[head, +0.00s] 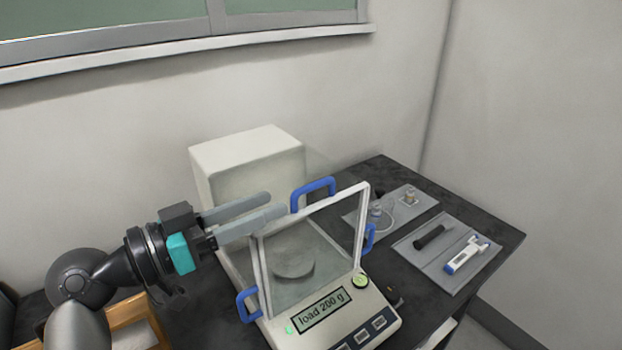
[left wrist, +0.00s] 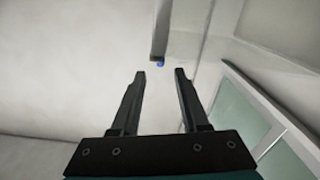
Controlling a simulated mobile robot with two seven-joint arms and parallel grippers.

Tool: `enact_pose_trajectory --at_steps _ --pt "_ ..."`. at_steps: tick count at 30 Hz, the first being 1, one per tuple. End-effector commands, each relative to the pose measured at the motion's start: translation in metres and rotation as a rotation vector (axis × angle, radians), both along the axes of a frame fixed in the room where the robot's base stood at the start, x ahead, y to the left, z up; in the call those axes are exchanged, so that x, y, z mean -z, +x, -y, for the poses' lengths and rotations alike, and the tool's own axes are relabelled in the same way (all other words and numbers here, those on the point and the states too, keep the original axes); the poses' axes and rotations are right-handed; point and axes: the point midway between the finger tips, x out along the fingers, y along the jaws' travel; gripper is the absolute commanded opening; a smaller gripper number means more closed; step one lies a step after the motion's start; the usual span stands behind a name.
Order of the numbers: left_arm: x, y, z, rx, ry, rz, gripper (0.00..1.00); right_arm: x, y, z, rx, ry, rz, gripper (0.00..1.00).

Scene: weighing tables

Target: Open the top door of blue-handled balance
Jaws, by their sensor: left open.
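The blue-handled balance (head: 375,309) stands on the dark table, with a glass chamber around a round pan (head: 294,268). A blue handle (head: 313,190) rises at the chamber's top; two more blue handles sit at its left (head: 246,305) and right (head: 369,238) sides. I cannot tell clearly whether the top door is shut. My left gripper (head: 276,204) is open and empty, its fingers pointing right, just left of the top handle and apart from it. In the left wrist view the open fingers (left wrist: 160,73) show, with a small blue bit (left wrist: 161,64) beyond them.
A white box (head: 247,165) stands behind the balance. To the right, one grey tray (head: 365,232) holds small weights, and another (head: 440,272) holds a dark tool and a white-and-blue device. The display (head: 322,309) reads "load 200 g".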

Motion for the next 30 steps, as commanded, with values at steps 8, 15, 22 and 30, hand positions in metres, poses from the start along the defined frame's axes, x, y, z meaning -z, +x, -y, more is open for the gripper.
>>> enact_pose_trajectory --at_steps 8,15,22,30 --pt "-0.002 0.032 0.044 0.003 -0.004 -0.002 0.45 -0.01 0.014 0.002 -0.001 -0.001 0.023 0.0" --pt "0.0 0.048 0.066 0.002 -0.002 -0.002 0.45 -0.013 0.016 0.002 -0.001 -0.001 0.027 0.0" --pt "0.001 0.051 0.071 0.001 0.001 -0.001 0.45 -0.013 0.016 0.002 0.0 -0.001 0.027 0.0" --pt "0.001 0.051 0.071 0.001 0.001 -0.001 0.32 -0.013 0.015 0.002 -0.001 -0.001 0.026 0.0"
